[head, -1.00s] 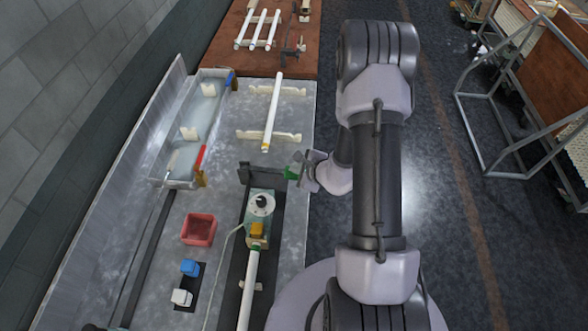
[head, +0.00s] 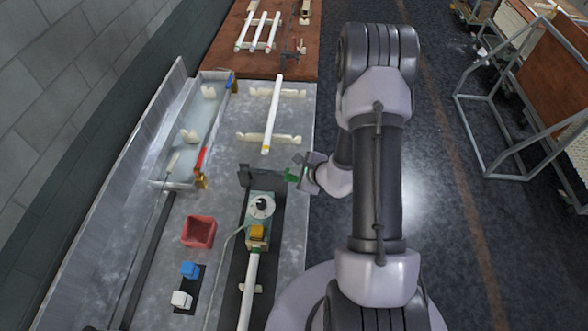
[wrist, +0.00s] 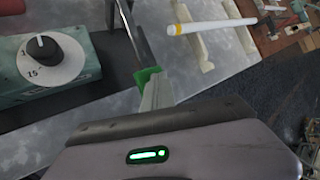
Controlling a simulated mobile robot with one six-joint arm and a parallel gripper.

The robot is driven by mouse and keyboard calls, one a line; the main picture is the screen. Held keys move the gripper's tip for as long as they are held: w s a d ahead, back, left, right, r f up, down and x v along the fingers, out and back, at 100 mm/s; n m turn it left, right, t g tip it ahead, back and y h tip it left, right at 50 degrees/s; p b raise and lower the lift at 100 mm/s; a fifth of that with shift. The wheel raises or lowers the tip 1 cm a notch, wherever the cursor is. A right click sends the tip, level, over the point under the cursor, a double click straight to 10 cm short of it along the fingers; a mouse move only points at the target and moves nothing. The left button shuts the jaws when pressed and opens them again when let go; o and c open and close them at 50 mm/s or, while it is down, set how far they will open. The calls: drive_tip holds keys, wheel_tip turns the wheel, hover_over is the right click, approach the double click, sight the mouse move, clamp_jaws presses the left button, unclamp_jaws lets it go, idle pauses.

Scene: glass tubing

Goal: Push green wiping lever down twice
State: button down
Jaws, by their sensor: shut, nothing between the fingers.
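The green lever (head: 291,174) sticks out to the right from a dark wiping part (head: 258,175) beyond the dial unit in the head view. My gripper (head: 303,170) is at the lever's right end, shut and empty. In the wrist view the green lever (wrist: 147,76) lies right by the tips of my shut fingers (wrist: 156,92), which partly cover it. Whether they touch cannot be told. A dark upright bar stands just beyond the lever in the wrist view.
The green unit with a round dial (head: 262,206) and yellow block stands nearer me. A white tube (head: 272,113) lies on cream supports beyond. A shallow tank (head: 160,182) with red and blue handles, and a red bin (head: 198,232), are at left.

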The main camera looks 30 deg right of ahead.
sight(297, 177)
drive_tip(key=shift+f+b, duration=0.7)
drive_tip(key=shift+f, duration=1.05)
drive_tip(key=shift+r+p, duration=0.75)
drive_tip(key=shift+r, duration=0.5)
drive_tip(key=shift+r+p, duration=0.85)
drive_tip(key=shift+r, duration=0.5)
drive_tip(key=r, duration=0.1)
drive_tip(key=r+p, duration=0.1)
drive_tip(key=shift+s+d+r+p, duration=0.1)
drive_tip(key=shift+d+r+p, duration=0.1)
drive_tip(key=shift+r+p, duration=0.1)
drive_tip(key=shift+a, duration=0.15)
drive_tip(key=shift+r, duration=0.1)
